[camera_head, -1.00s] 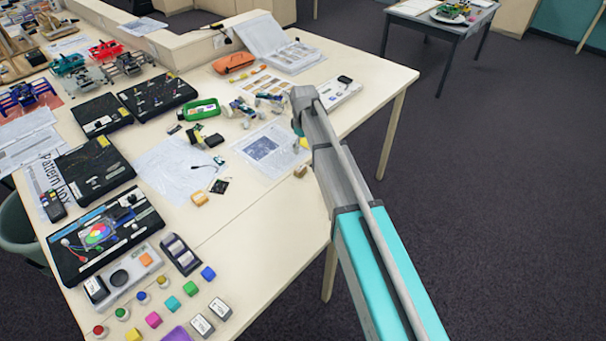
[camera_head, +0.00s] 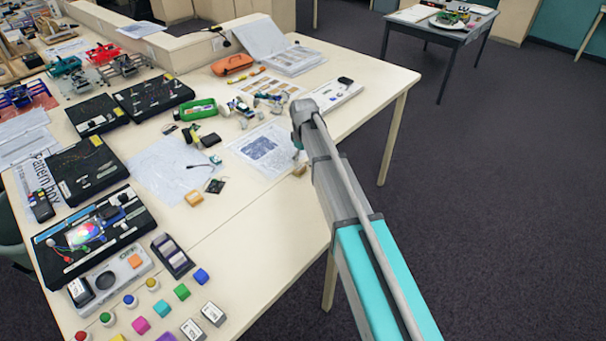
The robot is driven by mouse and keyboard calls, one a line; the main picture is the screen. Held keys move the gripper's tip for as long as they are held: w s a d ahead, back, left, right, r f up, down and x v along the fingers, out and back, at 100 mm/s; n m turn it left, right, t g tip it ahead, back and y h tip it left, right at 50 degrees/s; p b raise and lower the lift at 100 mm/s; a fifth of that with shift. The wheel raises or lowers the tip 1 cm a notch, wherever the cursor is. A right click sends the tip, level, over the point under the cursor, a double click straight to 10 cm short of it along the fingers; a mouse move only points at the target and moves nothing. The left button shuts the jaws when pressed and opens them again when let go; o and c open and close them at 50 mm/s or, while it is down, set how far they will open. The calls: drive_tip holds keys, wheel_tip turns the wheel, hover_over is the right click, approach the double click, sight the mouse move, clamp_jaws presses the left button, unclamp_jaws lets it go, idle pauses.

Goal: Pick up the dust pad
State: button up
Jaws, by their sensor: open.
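I cannot tell for sure which item is the dust pad. Small pad-like blocks on the table are an orange-yellow one (camera_head: 194,198) near the middle and a tan one (camera_head: 299,170) by the right edge, close beside my arm.
The pale table (camera_head: 245,235) is crowded on its left with black kit boards (camera_head: 95,238), coloured cubes (camera_head: 201,276) and papers. A green bottle-like item (camera_head: 197,110), an orange pouch (camera_head: 232,64) and an open binder (camera_head: 290,58) lie farther back. The front right tabletop is bare.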

sight(303, 168)
drive_tip(key=shift+f, duration=0.15)
idle(0.3)
drive_tip(key=shift+a+f+b, duration=0.15)
drive_tip(key=shift+f+b, duration=2.35)
drive_tip(key=shift+b, duration=0.1)
drive_tip(key=c, duration=1.1)
drive_tip(key=shift+o, duration=0.2)
drive_tip(key=shift+r+p, duration=0.25)
drive_tip(key=shift+p, duration=0.05)
wheel_tip(303, 168, up, 2)
drive_tip(key=shift+r+p, duration=0.1)
drive_tip(key=shift+p, duration=1)
drive_tip(key=s+a+r+p, duration=0.5)
drive_tip(key=a+r+p, duration=0.5)
drive_tip(key=a, duration=0.3)
drive_tip(key=shift+r, duration=0.2)
